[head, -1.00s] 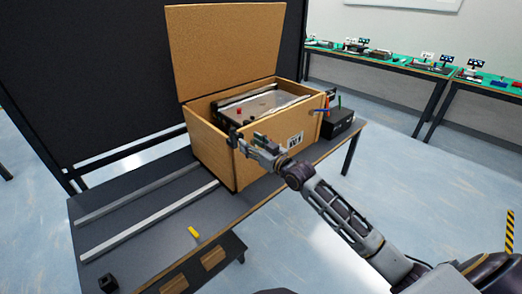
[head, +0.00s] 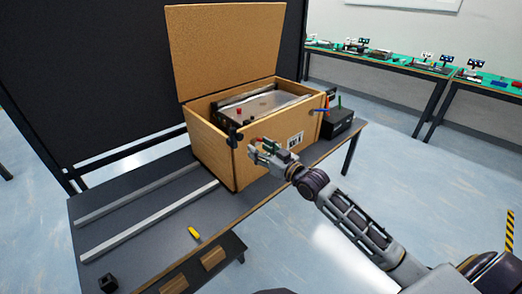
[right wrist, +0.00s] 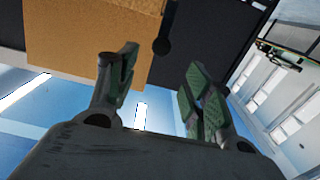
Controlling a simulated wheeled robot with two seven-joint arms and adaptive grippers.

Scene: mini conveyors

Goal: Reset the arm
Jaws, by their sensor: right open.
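My right gripper (head: 256,147) is in front of the near side of a brown wooden box (head: 212,150). In the right wrist view my right gripper (right wrist: 158,85) shows two green-padded fingers spread apart with nothing between them. My right arm comes in from the lower right. My left gripper is not in either view.
The box stands open, its lid (head: 225,50) raised, on a dark table (head: 150,255). Two grey rails (head: 150,222), a yellow piece (head: 194,233) and a small black block (head: 108,283) lie on the table. A black box (head: 338,123) stands right of the wooden box.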

